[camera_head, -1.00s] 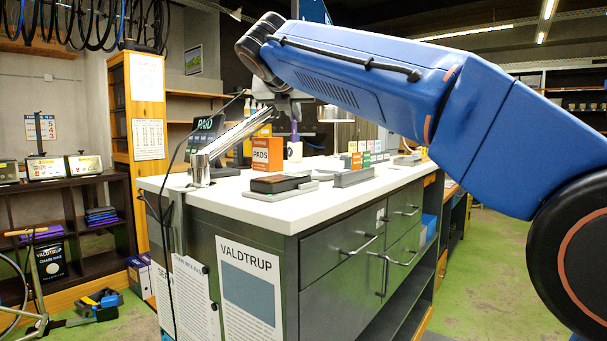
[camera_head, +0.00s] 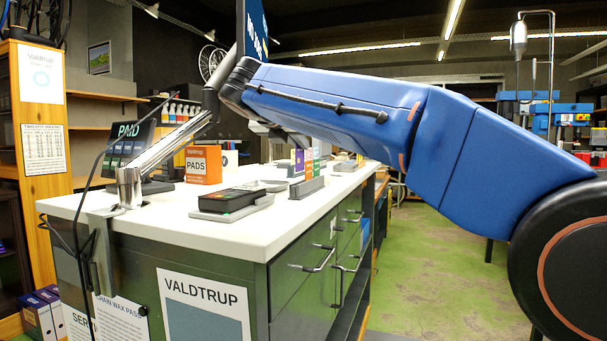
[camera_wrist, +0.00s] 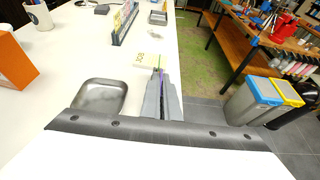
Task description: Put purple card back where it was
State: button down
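The purple card (camera_wrist: 161,78) shows as a thin edge-on strip between the grey fingers of my gripper (camera_wrist: 161,92) in the wrist view. The fingers are shut on it, above the white counter. In the head view the purple card (camera_head: 299,160) hangs below my arm, beside the card rack in the picture; my gripper is mostly hidden by the arm there. The dark card rack (camera_head: 307,187) holds upright coloured cards, orange and green among them. In the wrist view the rack (camera_wrist: 118,38) stands farther ahead, left of my gripper.
A shallow metal tray (camera_wrist: 99,96) lies left of my gripper. An orange PADS box (camera_head: 203,165), a black device on a grey plate (camera_head: 228,200) and a PAID screen (camera_head: 127,150) stand on the counter (camera_head: 205,240). A small label (camera_wrist: 146,60) lies ahead.

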aim_at(299, 165)
jog(key=shift+f, duration=3.05)
jog(key=c, duration=2)
grip_release()
jog(key=shift+f, duration=0.15)
jog(key=shift+s+a+r, duration=0.15)
jog(key=shift+s+r, duration=0.1)
jog(key=v, duration=1.1)
jog(key=shift+s+a+r, duration=0.1)
jog(key=shift+s+r, duration=0.05)
jog(key=shift+s, duration=0.05)
